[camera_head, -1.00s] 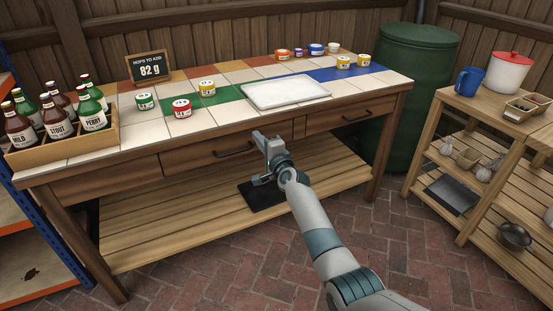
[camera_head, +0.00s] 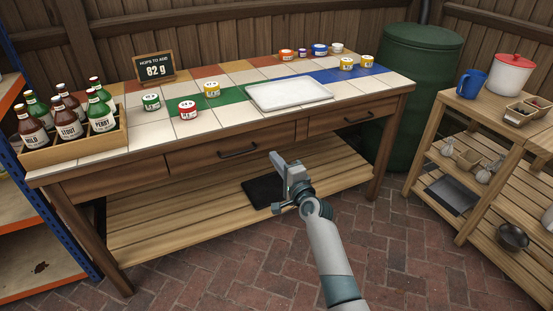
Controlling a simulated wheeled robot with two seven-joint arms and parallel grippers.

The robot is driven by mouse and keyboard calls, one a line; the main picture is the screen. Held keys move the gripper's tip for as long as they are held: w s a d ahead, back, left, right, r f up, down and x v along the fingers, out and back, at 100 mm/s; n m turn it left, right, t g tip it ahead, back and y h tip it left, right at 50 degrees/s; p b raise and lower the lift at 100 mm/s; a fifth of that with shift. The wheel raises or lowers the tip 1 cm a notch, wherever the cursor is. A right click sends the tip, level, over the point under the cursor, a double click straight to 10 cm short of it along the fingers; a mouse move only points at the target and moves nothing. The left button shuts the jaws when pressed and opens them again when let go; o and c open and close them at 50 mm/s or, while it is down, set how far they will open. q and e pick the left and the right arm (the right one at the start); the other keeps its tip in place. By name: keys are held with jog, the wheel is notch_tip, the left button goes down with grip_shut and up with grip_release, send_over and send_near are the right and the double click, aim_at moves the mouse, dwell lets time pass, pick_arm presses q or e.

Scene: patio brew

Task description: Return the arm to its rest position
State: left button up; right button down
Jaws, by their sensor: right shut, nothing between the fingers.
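My right arm comes in from the bottom right. Its gripper (camera_head: 278,158) is shut and empty. It hangs in front of the wooden workbench (camera_head: 190,185), below the level of the tiled top and in line with the lower shelf. It appears apart from the bench. My left gripper is not in view.
A black mat (camera_head: 262,192) lies on the lower shelf. A slatted side table (camera_head: 441,120) stands right. Brick floor in front is clear.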

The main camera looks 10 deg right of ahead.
jog(key=shift+s, duration=0.15)
dwell(0.3)
